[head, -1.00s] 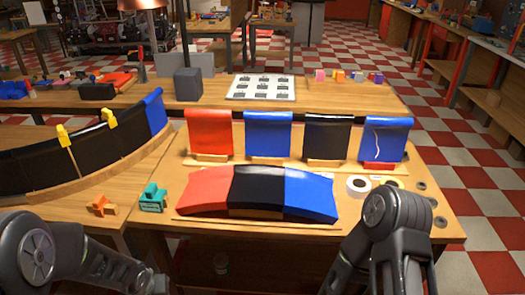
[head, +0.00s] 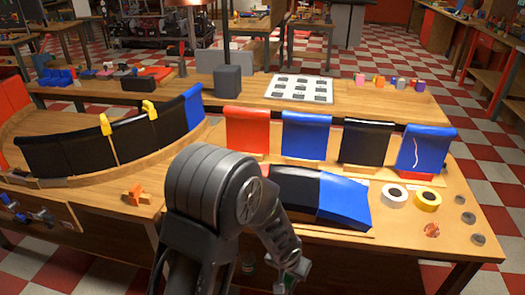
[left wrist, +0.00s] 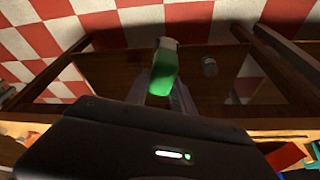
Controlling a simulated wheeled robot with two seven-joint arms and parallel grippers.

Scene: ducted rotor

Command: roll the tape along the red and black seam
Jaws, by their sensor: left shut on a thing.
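The curved panel row lies on the table; its black section (head: 293,187) and blue section (head: 343,200) show in the head view. A white tape roll (head: 394,196) and a yellow tape roll (head: 427,199) lie to the right of the panels. My left gripper (head: 288,277) is low in front of the table's front edge. It is shut on a green object with a pale end, which shows between the fingers (left wrist: 163,92) in the left wrist view, the green object (left wrist: 164,72). My right gripper is out of view.
Red, blue and black sample panels stand behind the row, one blue panel (head: 425,149) with a pale mark. An orange piece (head: 431,230) and dark round pieces (head: 478,239) lie at right. An orange clamp (head: 136,195) lies at left. A small jar (left wrist: 209,66) stands under the table.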

